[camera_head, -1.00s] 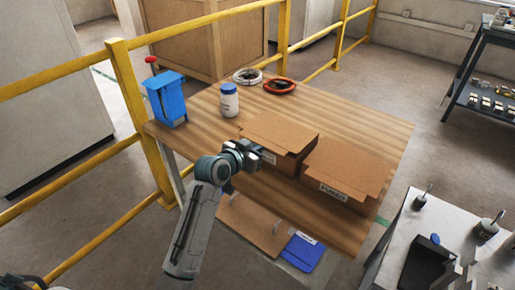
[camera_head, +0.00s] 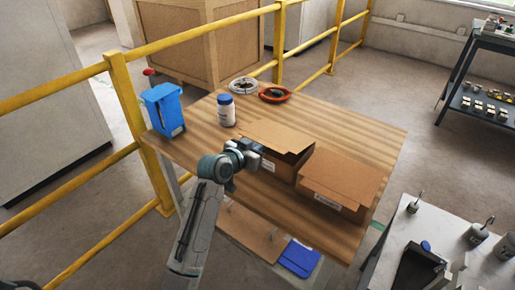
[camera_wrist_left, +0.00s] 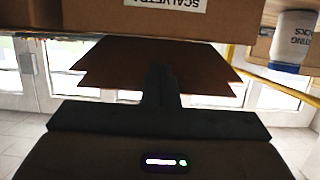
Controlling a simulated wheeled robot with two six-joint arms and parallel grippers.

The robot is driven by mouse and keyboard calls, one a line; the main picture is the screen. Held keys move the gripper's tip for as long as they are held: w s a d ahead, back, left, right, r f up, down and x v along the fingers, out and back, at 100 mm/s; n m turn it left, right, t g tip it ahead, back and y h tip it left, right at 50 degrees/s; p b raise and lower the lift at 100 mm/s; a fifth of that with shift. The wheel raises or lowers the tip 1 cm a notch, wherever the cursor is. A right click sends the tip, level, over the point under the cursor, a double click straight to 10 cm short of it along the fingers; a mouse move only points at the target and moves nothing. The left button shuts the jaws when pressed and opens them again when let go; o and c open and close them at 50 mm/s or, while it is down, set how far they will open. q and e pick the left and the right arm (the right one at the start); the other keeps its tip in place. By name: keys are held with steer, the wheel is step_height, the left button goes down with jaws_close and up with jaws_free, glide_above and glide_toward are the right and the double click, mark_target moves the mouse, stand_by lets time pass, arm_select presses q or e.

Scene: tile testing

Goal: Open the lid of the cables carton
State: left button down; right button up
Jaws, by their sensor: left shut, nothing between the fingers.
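Two brown cartons stand side by side on the wooden table. The left carton (camera_head: 282,174) has a white label on its near side, too small to read in the head view. Its lid (camera_head: 277,136) appears slightly raised, with a dark gap below its right end. My left gripper (camera_head: 257,150) is shut and empty at the lid's near edge. In the left wrist view, the fingers (camera_wrist_left: 160,82) overlap the brown lid flap (camera_wrist_left: 110,62); contact is unclear. The carton (camera_wrist_left: 75,15) shows an upside-down, partly cut-off label. My right gripper is not in view.
The right carton (camera_head: 345,178) is closely beside the left one. A white bottle with a blue cap (camera_head: 227,112), a blue bin (camera_head: 164,108) and cable coils (camera_head: 275,94) stand behind and left. A yellow railing (camera_head: 125,95) borders the table. The table's right side is clear.

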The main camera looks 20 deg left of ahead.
arm_select(q)
steer(key=shift+w+d+r+p, duration=0.25)
steer(key=shift+w+r+p, duration=0.4)
steer(key=shift+r, duration=0.25)
steer(key=shift+w+d+r+p, duration=0.15)
steer(key=shift+w+r+p, duration=0.2)
steer(key=shift+r+p, duration=0.2)
steer(key=shift+w+d+r+p, duration=0.15)
steer(key=shift+w+r+p, duration=0.2)
steer(key=shift+r+p, duration=0.2)
steer(key=shift+w+r, duration=0.1)
steer(key=shift+w, duration=0.1)
steer(key=shift+r, duration=0.1)
steer(key=shift+w+d+r+p, duration=0.15)
steer(key=shift+w+r+p, duration=0.2)
steer(key=shift+r+p, duration=0.25)
steer(key=shift+w+d+r+p, duration=0.15)
steer(key=shift+w+r+p, duration=0.2)
steer(key=shift+r+p, duration=0.2)
steer(key=shift+w, duration=0.1)
